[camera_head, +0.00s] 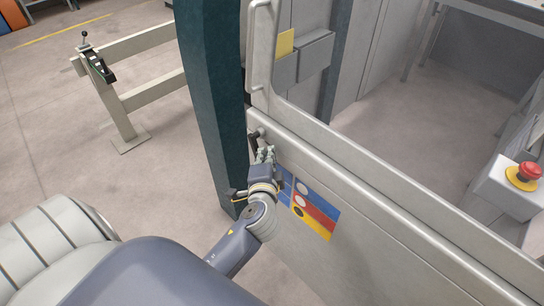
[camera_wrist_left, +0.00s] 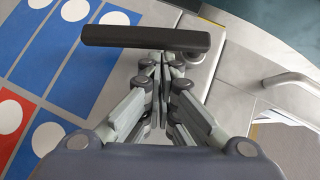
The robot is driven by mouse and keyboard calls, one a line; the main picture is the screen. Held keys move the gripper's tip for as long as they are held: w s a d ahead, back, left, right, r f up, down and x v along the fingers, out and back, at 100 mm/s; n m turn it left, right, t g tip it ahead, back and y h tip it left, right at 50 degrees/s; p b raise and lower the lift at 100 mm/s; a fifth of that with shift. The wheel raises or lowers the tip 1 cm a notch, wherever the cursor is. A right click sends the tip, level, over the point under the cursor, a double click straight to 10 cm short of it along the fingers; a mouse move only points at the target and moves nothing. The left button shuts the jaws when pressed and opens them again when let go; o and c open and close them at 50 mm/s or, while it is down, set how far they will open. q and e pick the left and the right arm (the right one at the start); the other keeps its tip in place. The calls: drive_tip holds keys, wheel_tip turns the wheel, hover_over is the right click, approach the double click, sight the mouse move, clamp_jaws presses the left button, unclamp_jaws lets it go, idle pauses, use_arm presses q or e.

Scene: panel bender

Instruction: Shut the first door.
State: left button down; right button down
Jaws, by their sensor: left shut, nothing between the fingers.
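The door (camera_head: 400,235) is a light grey panel with a rounded rail, a large opening above it and a coloured sticker (camera_head: 312,208). It runs from beside the dark green post (camera_head: 213,90) to the lower right. A black handle (camera_head: 253,143) sits near its post-side edge; the handle (camera_wrist_left: 145,37) spans the top of the left wrist view. My left gripper (camera_head: 265,153) is shut and empty, its fingertips (camera_wrist_left: 163,62) right at the handle's near side. I cannot tell whether they touch it. The right gripper is out of view.
A beige barrier rail (camera_head: 150,93) stands on the floor at the left. A red emergency button (camera_head: 529,172) on a grey box is at the right. Grey machine housing lies beyond the door. The floor left of the post is open.

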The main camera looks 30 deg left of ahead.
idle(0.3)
use_arm(q)
drive_tip(key=w+a+p, duration=0.3)
drive_tip(key=w+a, duration=0.1)
drive_tip(key=a, duration=1.2)
drive_tip(key=shift+a, duration=0.2)
drive_tip(key=shift+r, duration=0.15)
